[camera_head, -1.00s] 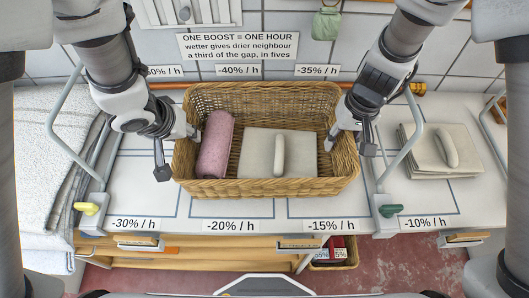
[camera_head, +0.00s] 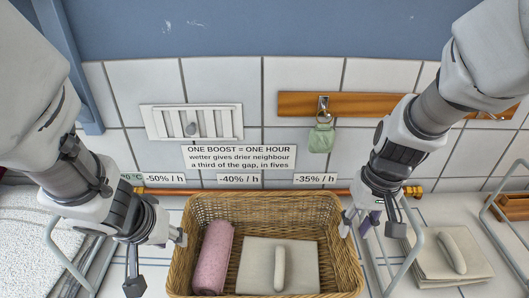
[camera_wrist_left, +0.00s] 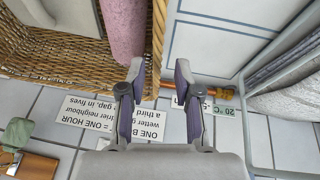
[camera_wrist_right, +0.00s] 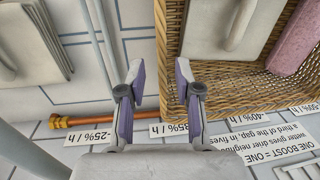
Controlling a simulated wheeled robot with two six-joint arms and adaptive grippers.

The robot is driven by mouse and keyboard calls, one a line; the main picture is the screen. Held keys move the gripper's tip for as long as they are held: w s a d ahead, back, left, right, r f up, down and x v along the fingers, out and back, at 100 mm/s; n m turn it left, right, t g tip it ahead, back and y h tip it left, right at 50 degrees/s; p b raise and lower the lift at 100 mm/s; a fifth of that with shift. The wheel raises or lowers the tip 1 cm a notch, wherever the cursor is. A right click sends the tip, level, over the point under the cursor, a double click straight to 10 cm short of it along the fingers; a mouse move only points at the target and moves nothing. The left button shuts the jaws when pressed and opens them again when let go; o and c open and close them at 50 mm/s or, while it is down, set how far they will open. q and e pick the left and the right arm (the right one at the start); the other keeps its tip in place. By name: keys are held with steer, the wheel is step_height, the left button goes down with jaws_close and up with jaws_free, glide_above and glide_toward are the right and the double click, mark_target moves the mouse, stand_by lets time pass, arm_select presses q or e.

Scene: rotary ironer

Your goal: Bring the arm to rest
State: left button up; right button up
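My left gripper (camera_head: 178,237) is beside the left rim of the wicker basket (camera_head: 352,270). In the left wrist view its two fingers (camera_wrist_left: 159,72) stand apart with nothing gripped, and the basket's edge shows beyond the gap. My right gripper (camera_head: 346,222) is at the basket's right rim. In the right wrist view its fingers (camera_wrist_right: 160,74) are also apart and empty, with the rim showing beyond them. I cannot tell whether either gripper touches the wicker. The basket holds a pink rolled towel (camera_head: 213,258) and a folded pale cloth (camera_head: 300,265) with a light bar on top.
A folded cloth stack (camera_head: 430,262) with a bar lies on the right. White textured cloth (camera_head: 25,225) lies on the left. Grey metal frames (camera_head: 408,262) flank the basket. Behind are an orange pipe (camera_head: 270,190), a tiled wall, a vent (camera_head: 192,122) and a green hanging tag (camera_head: 321,139).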

steer(key=shift+d+r, duration=0.2)
steer(key=shift+r, duration=1.05)
